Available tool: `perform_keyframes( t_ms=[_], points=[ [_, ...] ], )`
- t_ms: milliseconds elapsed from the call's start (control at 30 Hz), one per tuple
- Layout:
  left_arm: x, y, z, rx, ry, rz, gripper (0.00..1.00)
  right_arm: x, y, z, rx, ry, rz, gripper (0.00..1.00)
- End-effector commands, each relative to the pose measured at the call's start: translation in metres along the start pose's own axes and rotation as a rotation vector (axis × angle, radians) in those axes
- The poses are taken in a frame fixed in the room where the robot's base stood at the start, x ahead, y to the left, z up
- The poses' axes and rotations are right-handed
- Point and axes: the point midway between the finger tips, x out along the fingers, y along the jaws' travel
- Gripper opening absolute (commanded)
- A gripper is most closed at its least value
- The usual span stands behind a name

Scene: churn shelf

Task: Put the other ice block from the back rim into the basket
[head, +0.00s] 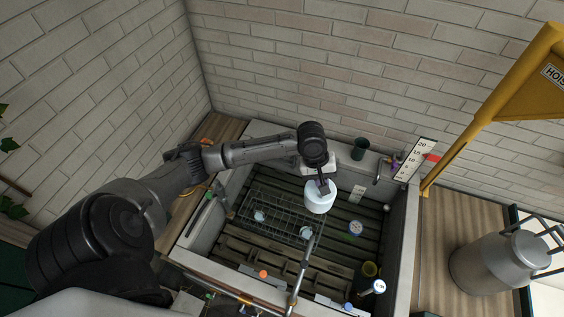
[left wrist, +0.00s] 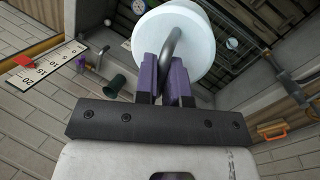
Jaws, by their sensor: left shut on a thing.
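My left gripper (head: 323,184) is shut on the metal loop on top of a pale blue-white round block, which looks like the ice block (head: 319,198). In the left wrist view, my purple fingertips (left wrist: 167,82) pinch the loop, and the ice block (left wrist: 172,40) hangs beyond them. In the head view it is over the sunken trough, just right of the wire basket (head: 262,203). Two small pale objects (head: 259,216) (head: 305,232) show at the basket. My right gripper is not in view.
The trough's back rim holds a dark green cup (head: 360,148) and a tap (head: 383,170). A scale board (head: 416,160) stands at the back right corner. A metal churn (head: 492,262) stands at right.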

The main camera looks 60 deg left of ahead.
Motion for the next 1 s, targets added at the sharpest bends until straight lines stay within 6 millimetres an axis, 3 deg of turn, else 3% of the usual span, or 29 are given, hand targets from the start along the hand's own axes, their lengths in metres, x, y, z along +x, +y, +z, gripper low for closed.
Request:
perform_keyframes(
  t_ms=[200, 500, 767, 1000],
  points=[
    [0.014, -0.057, -0.053, -0.241, 0.072, 0.032, 0.0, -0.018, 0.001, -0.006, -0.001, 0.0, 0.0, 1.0],
    [0.023, -0.12, -0.095, -0.431, 0.133, 0.066, 0.0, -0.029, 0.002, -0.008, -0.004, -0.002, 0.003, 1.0],
    [0.027, -0.142, -0.107, -0.484, 0.15, 0.077, 0.0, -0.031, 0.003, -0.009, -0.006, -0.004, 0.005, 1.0],
    [0.044, -0.149, -0.11, -0.489, 0.15, 0.077, 0.0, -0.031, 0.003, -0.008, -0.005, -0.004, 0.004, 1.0]
  ],
)
